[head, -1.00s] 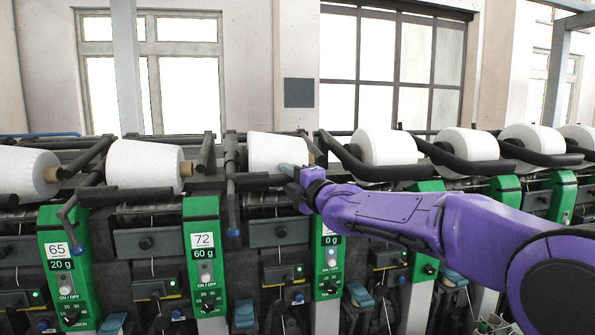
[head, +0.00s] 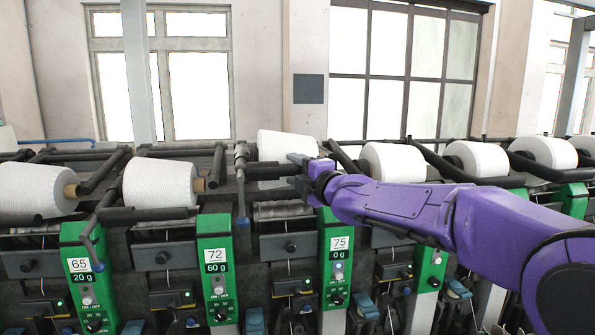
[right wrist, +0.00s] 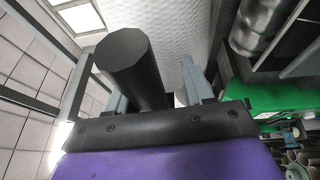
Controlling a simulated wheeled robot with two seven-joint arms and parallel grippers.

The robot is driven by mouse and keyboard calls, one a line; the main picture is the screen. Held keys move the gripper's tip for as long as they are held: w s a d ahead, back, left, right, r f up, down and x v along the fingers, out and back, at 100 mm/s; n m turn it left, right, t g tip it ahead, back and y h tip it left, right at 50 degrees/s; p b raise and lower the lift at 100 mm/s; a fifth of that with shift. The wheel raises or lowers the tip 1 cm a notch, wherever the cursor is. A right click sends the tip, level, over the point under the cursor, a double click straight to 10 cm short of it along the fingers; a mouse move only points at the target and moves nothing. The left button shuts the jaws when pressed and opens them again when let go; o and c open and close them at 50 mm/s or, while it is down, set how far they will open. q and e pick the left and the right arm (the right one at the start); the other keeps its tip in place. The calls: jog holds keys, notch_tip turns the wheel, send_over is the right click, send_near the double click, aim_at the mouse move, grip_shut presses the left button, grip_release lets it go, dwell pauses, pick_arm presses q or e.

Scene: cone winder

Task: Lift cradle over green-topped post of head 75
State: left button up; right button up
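The green post (head: 336,268) labelled 75 stands just below my right gripper. The dark cradle (head: 262,172) beside it carries a white cone (head: 284,144), which sits higher than its neighbours. My right gripper (head: 298,163) is at the right end of this cradle. In the right wrist view, a thick black bar (right wrist: 135,70) of the cradle lies between the fingers of my right gripper (right wrist: 152,85), with a pale gap by the right finger. Whether the fingers clamp it is unclear. My left gripper is out of view.
A cone (head: 160,184) near head 72 and a cone (head: 392,162) to the right sit in lower cradles. Green posts 65 (head: 90,275) and 72 (head: 213,262) stand to the left. A thin lever (head: 241,195) hangs close left of the raised cradle.

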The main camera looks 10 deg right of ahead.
jog(key=shift+s+d+f+b, duration=0.15)
jog(key=shift+s+d+b, duration=0.05)
jog(key=shift+s+b, duration=0.1)
jog(key=b+v, duration=0.3)
jog(key=v, duration=0.6)
jog(key=shift+s+d+b, duration=0.2)
jog(key=shift+s+b, duration=0.15)
jog(key=shift+s+a, duration=0.1)
jog(key=shift+a, duration=0.05)
